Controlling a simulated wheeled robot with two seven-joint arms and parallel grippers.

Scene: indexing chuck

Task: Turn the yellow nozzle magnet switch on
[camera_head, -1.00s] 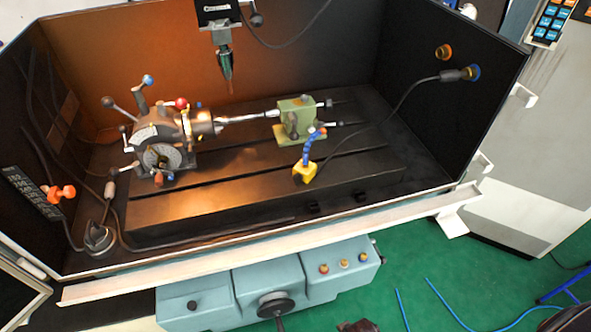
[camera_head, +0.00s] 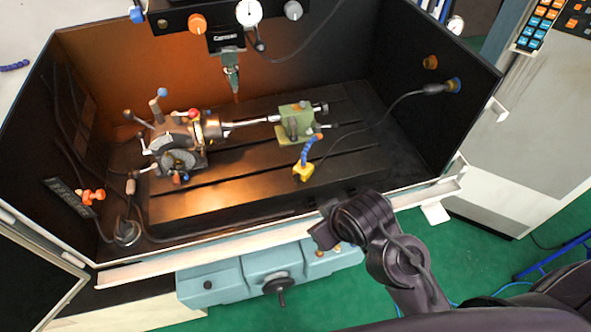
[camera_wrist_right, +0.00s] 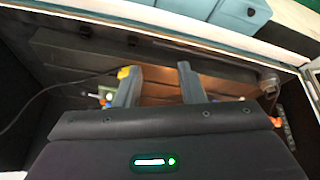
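The yellow nozzle magnet (camera_head: 303,172) sits on the near right part of the dark slotted machine table, with a blue segmented hose (camera_head: 311,149) rising from it. Its switch is too small to make out. My right arm comes in from the lower right in the head view, its hand over the enclosure's front edge, near and below the magnet. In the right wrist view my right gripper (camera_wrist_right: 158,68) is open and empty, its two fingers apart. A bit of the yellow magnet (camera_wrist_right: 124,72) shows behind the left finger there, mostly hidden. My left gripper is out of view.
An indexing chuck (camera_head: 180,145) with lever knobs stands left on the table (camera_head: 230,190), and a green tailstock (camera_head: 295,121) stands behind the magnet. A spindle head (camera_head: 225,45) hangs above. A cable (camera_head: 370,124) runs to the right wall. The enclosure's white front rail (camera_head: 170,262) lies near my arm.

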